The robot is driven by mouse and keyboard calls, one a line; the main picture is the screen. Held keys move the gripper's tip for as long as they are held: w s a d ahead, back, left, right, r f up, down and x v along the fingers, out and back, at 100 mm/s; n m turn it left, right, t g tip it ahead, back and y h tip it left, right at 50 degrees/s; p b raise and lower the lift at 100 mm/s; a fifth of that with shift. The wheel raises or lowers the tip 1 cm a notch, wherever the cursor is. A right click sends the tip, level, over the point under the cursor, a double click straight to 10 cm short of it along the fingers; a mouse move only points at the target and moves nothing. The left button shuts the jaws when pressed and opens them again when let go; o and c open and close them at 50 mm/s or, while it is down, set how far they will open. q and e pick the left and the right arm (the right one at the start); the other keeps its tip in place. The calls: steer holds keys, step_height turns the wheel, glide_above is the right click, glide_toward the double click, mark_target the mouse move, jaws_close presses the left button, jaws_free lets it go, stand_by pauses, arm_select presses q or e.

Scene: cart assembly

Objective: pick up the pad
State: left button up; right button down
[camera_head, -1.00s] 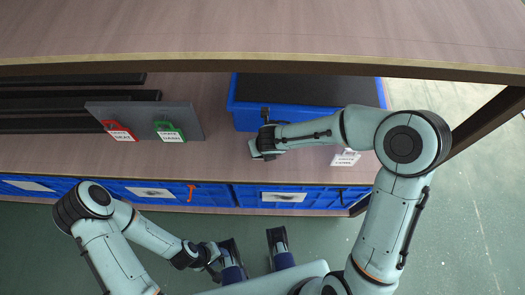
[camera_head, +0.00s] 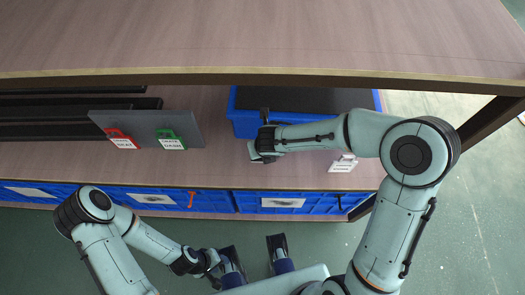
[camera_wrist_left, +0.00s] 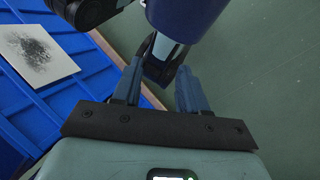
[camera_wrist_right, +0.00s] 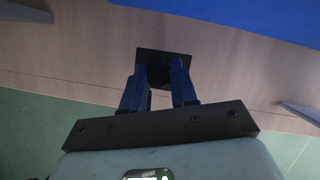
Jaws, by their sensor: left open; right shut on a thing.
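The pad (camera_wrist_right: 165,64) is a small dark square piece at the fingertips of my right gripper (camera_wrist_right: 158,86) in the right wrist view. That gripper is shut on it. In the head view my right gripper (camera_head: 262,149) is over the shelf in front of the blue bin, and the pad is hard to make out there. Whether the pad touches the shelf I cannot tell. My left gripper (camera_wrist_left: 160,88) is open and empty in the left wrist view. In the head view it is low, in front of the shelf (camera_head: 213,272).
A blue bin (camera_head: 245,124) with a dark top stands behind my right gripper. A grey board (camera_head: 145,128) with red and green tagged handles and dark bars (camera_head: 75,118) lie left. A white tag (camera_head: 342,164) is right. Blue drawers (camera_head: 215,203) run below; an upper shelf (camera_head: 260,45) hangs above.

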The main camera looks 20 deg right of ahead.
step_height(320, 180, up, 4)
steer(key=shift+f+p, duration=0.25)
steer(key=shift+p, duration=0.35)
arm_select(q)
steer(key=shift+t, duration=0.4)
steer(key=shift+w+a+f+b, duration=0.1)
steer(key=shift+w+f+b, duration=0.25)
steer(key=shift+f+b, duration=0.6)
steer(key=shift+w+d+f+b, duration=0.1)
steer(key=shift+w+f+b, duration=0.4)
steer(key=shift+b, duration=0.9)
steer(key=shift+w+a+f+b, duration=0.1)
steer(key=shift+w+f+b, duration=0.15)
steer(key=shift+f+b, duration=0.75)
arm_select(e)
steer(key=s+a, duration=0.2)
steer(key=s, duration=0.7)
steer(key=s+a, duration=0.3)
steer(key=s, duration=0.7)
steer(key=shift+a+f, duration=0.2)
arm_select(q)
steer(key=shift+r, duration=0.25)
arm_select(e)
steer(key=c, duration=1.8)
jaws_free()
steer(key=shift+w, duration=0.15)
